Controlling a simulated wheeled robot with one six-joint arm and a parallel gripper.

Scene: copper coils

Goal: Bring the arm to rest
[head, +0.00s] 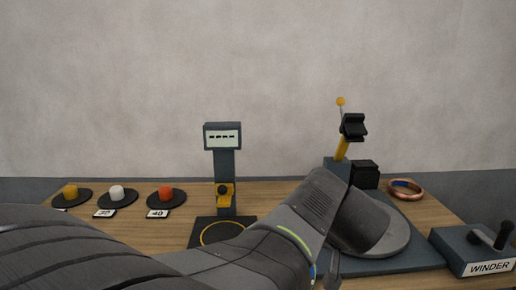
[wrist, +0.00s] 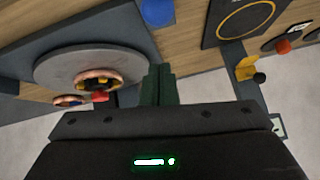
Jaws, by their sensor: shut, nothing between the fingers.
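My arm reaches across the head view from the lower left to the right, over the wooden table (head: 275,192). My gripper (wrist: 158,72) shows in the wrist view as two dark green fingers pressed together, with nothing between them. In the head view the hand is mostly hidden behind my arm near the round grey plate (head: 400,238). In the wrist view the fingers are beside that grey plate, which carries a copper ring (wrist: 82,78) around its centre. Whether the fingers touch anything cannot be told.
A meter stand (head: 222,168) with a black pad stands mid-table. Black discs with yellow, white and orange knobs (head: 166,191) are at left. A post with a yellow arm (head: 342,147) rises behind my arm. A copper ring (head: 407,196) lies back right. The winder box (head: 470,250) is at right.

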